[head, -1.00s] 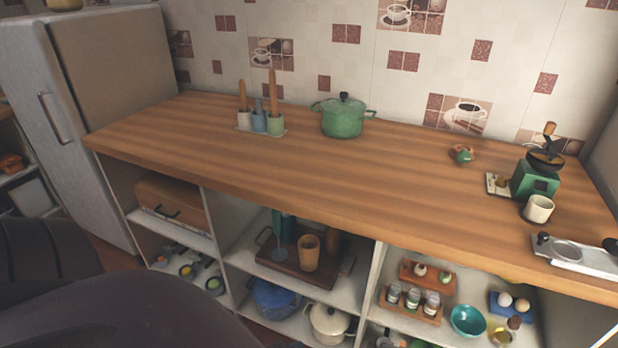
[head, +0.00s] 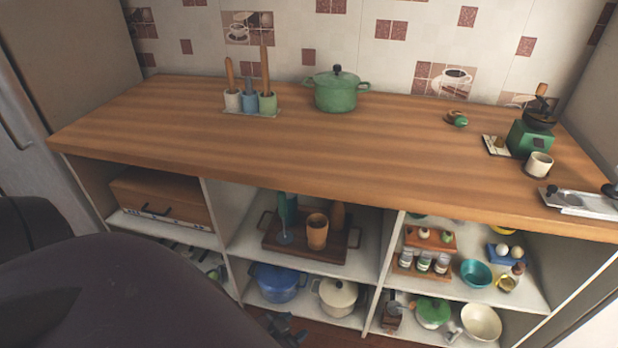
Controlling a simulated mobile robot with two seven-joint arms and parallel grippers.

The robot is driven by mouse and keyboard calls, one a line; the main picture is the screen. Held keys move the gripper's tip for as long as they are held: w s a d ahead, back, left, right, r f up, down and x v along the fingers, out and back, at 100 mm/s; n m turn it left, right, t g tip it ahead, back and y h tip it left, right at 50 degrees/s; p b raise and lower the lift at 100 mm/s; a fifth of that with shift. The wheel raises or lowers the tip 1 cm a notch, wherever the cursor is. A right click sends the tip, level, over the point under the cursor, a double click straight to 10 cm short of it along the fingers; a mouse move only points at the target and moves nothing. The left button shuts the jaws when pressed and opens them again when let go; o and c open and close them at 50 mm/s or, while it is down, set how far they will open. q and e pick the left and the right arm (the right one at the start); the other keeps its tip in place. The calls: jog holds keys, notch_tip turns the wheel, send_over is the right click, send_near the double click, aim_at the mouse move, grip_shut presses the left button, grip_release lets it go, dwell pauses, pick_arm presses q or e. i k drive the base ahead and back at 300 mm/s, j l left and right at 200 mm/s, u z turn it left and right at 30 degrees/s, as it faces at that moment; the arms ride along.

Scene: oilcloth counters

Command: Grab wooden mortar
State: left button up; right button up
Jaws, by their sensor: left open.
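The wooden mortar (head: 317,233), a light brown cup shape, stands upright on a dark wooden tray (head: 352,237) in the upper middle compartment under the counter. My left gripper (head: 287,330) is small and dark at the bottom of the head view, in front of and below the shelves. It is open, apart from the mortar and lower than it. My dark left arm covers the lower left of the view. My right gripper is not in view.
A green hand blender (head: 288,212) stands left of the mortar on the tray. A blue pot (head: 278,283) and a cream pot (head: 337,296) sit on the shelf below. The wooden counter top (head: 230,150) overhangs the compartments. White dividers stand on both sides.

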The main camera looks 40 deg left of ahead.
aim_at(317, 223)
jog(key=k+j, duration=0.25)
jog(key=j, duration=0.2)
jog(key=k+j+z, duration=0.1)
jog(key=k+j, duration=0.15)
jog(key=j, duration=0.2)
jog(key=k+j, duration=0.25)
jog(key=j, duration=0.2)
jog(key=k+j, duration=0.25)
jog(key=j, duration=0.2)
jog(key=k+j+z, duration=0.1)
jog(key=k+j, duration=0.2)
jog(key=j, duration=0.5)
jog(key=i+j, duration=0.1)
jog(key=j, duration=0.25)
jog(key=i+j, duration=0.1)
jog(key=i, duration=0.8)
